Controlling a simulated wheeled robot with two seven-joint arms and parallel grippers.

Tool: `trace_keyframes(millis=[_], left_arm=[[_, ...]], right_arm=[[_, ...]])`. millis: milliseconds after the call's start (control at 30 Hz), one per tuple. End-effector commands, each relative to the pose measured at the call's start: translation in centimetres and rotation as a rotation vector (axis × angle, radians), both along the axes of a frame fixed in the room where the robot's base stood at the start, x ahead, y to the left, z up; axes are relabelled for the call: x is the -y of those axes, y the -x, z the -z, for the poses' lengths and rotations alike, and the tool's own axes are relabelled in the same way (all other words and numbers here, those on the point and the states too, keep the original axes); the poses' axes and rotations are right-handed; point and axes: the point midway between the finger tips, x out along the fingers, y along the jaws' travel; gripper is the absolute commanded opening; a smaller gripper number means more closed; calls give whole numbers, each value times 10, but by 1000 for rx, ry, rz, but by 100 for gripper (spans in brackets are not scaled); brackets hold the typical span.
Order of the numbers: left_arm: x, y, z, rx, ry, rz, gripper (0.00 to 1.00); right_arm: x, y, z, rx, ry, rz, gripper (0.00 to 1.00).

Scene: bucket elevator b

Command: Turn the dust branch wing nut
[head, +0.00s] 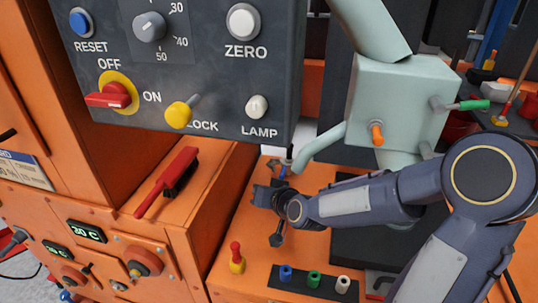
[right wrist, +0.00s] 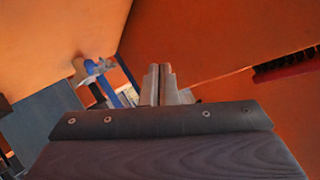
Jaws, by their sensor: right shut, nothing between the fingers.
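My right gripper (right wrist: 161,85) is shut and empty in the right wrist view, with its two fingers together. In the head view its hand (head: 272,197) is over the orange deck, below the control panel and left of the pale green dust branch pipe (head: 318,148). A blue stem with a grey, wing-like top (right wrist: 97,70) lies left of the fingers and apart from them in the right wrist view. It may be the wing nut, but I cannot tell for sure. In the head view, a small blue piece shows just above the hand, partly hidden. My left gripper is out of view.
The dark control panel (head: 200,60) overhangs the deck. A red brush (head: 170,180) lies on the orange ledge at left. A red-topped yellow peg (head: 236,258) and a rack (head: 312,284) with coloured sleeves stand near the front. A pale green box (head: 400,100) is at right.

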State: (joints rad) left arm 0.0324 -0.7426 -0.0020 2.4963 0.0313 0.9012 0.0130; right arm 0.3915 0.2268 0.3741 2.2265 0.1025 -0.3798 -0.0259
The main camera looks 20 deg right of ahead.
Motion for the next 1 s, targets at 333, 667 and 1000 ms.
trace_keyframes(millis=[333,667,1000], left_arm=[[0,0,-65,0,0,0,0],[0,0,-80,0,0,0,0],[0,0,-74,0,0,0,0]], right_arm=[[51,-73,14,268,-217,440,0],[87,-67,36,349,-263,703,0],[111,-109,47,355,-264,717,0]])
